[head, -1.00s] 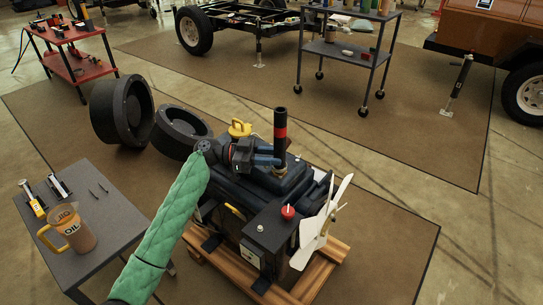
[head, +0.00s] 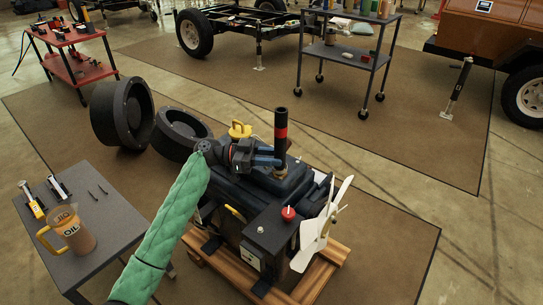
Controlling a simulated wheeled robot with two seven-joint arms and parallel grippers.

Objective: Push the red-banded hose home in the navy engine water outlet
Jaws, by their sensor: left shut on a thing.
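The red-banded hose (head: 281,125) is a black upright tube with a red band around its middle. It stands on top of the navy engine (head: 268,219), over the water outlet (head: 280,172), where a little brass colour shows at its base. How deep the hose sits in the outlet I cannot tell. My left gripper (head: 271,157), at the end of the green-sleeved arm, is shut on the hose low down, below the red band. My right gripper is not in view.
The engine stands on a wooden pallet (head: 322,268), with a white fan (head: 318,222) at its right and a red cap (head: 288,213) on top. A grey table (head: 116,225) with an oil jug (head: 72,230) is at left.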

